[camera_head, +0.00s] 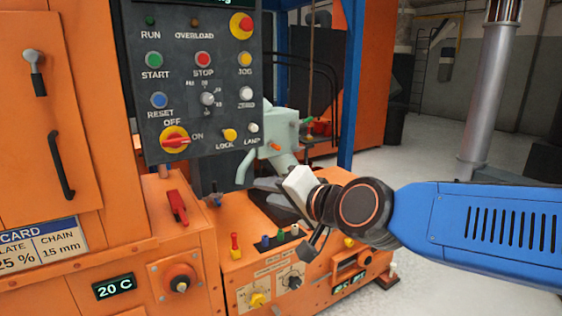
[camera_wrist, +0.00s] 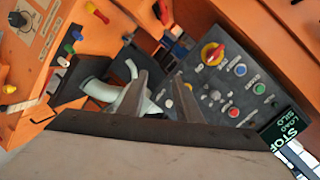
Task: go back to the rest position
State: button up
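My gripper (camera_head: 263,191) is in front of the orange machine, at the end of my blue arm that comes in from the right. Its grey fingers point left, below the dark control panel (camera_head: 222,112) and close to a pale green spouted part (camera_head: 279,137). I cannot tell whether it touches that part. In the wrist view the two fingers of my gripper (camera_wrist: 161,76) stand apart with nothing seen between them. The pale green part (camera_wrist: 92,94) is partly hidden behind the left finger there, and the control panel (camera_wrist: 228,88) is at the right.
A lower orange console (camera_head: 272,275) with coloured levers and knobs lies just under my gripper. A red handle (camera_head: 177,207) and a black door handle (camera_head: 61,165) stick out at the left. A blue post (camera_head: 352,80) rises behind. Open grey floor (camera_head: 425,160) is at the right.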

jog(key=s+d+f+n+g+h, duration=0.1)
jog(key=s+d+f, duration=0.4)
jog(key=d, duration=0.5)
jog(key=s+d+f+n+g+h, duration=0.2)
jog(key=s+d+f+h, duration=0.3)
jog(key=d+f, duration=0.3)
jog(key=s+d+f+n+g+h, duration=0.1)
jog(key=s+d+f+g+h, duration=0.2)
jog(key=s+d+f, duration=0.4)
jog(key=d+g, duration=0.1)
jog(key=d, duration=0.5)
jog(key=shift+f, duration=0.2)
jog(key=shift+d, duration=0.1)
